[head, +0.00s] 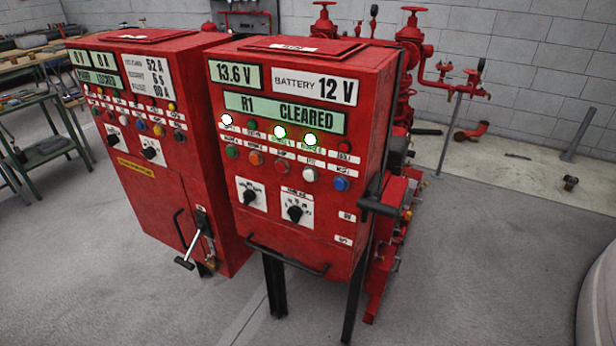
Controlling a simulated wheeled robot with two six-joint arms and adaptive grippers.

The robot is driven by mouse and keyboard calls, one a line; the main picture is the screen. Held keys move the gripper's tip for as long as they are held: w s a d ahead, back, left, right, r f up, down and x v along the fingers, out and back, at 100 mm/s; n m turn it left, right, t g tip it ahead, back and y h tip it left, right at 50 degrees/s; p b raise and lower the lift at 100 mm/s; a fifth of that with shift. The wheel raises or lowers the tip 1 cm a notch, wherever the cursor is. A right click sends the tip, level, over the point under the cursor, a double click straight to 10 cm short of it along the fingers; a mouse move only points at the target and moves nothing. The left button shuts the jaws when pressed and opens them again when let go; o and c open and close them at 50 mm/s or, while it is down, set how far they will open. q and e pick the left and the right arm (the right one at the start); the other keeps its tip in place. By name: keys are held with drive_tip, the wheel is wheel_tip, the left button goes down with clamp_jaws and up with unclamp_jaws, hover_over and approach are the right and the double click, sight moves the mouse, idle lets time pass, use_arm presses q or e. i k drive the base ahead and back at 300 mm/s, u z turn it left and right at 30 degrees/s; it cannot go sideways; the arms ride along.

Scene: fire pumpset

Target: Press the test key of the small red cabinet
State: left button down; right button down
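The small red cabinet (330,225) stands on dark legs in the middle. Its displays read 13.6 V, BATTERY 12 V and R1 CLEARED. Below is a lamp row: a white lamp (227,119) and two green lamps (279,132) are lit. Under it is a key row: a green key (232,152), an orange key (256,158), a red key (281,166), a whitish key (310,174) and a blue key (341,184). The key labels are too small to read, so I cannot tell which is the test key. Neither gripper is in view.
A larger red cabinet (150,190) stands close on the left, with a lever handle (186,262) on its front. A bar handle (285,257) juts from the small cabinet's lower front. Red pump piping (412,45) stands behind. The floor in front is clear.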

sight(309, 175)
drive_tip(key=u, duration=0.15)
drive_tip(key=k, duration=0.5)
drive_tip(key=u, duration=0.65)
drive_tip(key=k, duration=0.85)
drive_tip(key=u, duration=0.75)
drive_tip(key=i, duration=1.2)
drive_tip(key=z, duration=0.65)
